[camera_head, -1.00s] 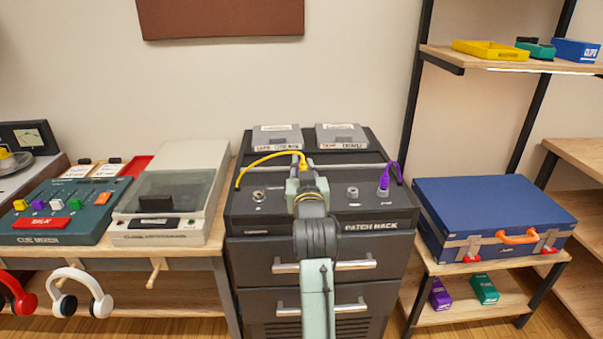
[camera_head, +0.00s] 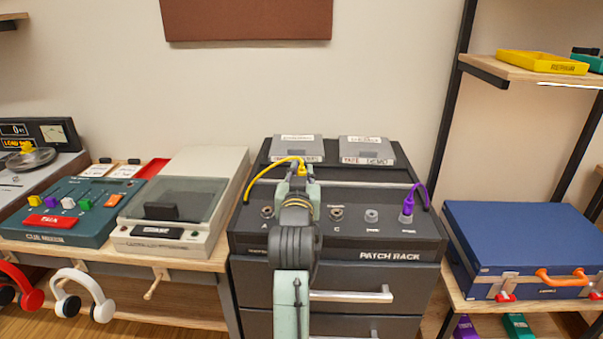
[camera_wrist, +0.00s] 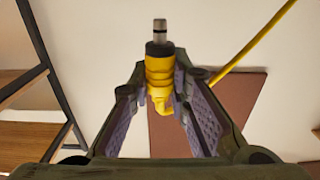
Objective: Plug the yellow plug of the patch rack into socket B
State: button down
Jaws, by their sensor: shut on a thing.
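The patch rack (camera_head: 345,226) is a dark unit with a row of sockets on its top panel. Socket A (camera_head: 267,212) shows left of my arm and socket C (camera_head: 336,213) right of it; socket B is hidden behind my arm. My gripper (camera_head: 301,176) is shut on the yellow plug (camera_head: 303,167), above the panel and apart from it. In the wrist view my gripper (camera_wrist: 172,105) holds the yellow plug (camera_wrist: 159,72) between its pads, its metal tip pointing up in the picture. The yellow cable (camera_head: 262,168) arcs to the rack's left side.
A purple plug (camera_head: 408,206) stands in a socket at the panel's right. Two grey boxes (camera_head: 366,151) sit on the rack's raised back. The cue mixer (camera_head: 62,209) and a lidded machine (camera_head: 171,215) stand left, a blue case (camera_head: 520,240) right.

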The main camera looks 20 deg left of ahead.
jog(key=shift+f+b, duration=1.85)
jog(key=shift+f, duration=0.7)
jog(key=shift+f+b, duration=0.6)
jog(key=shift+f, duration=0.4)
jog(key=c, duration=1.4)
grip_release()
jog(key=shift+c, duration=0.2)
jog(key=v, duration=0.7)
jog(key=shift+s, duration=0.25)
jog(key=shift+d, duration=0.1)
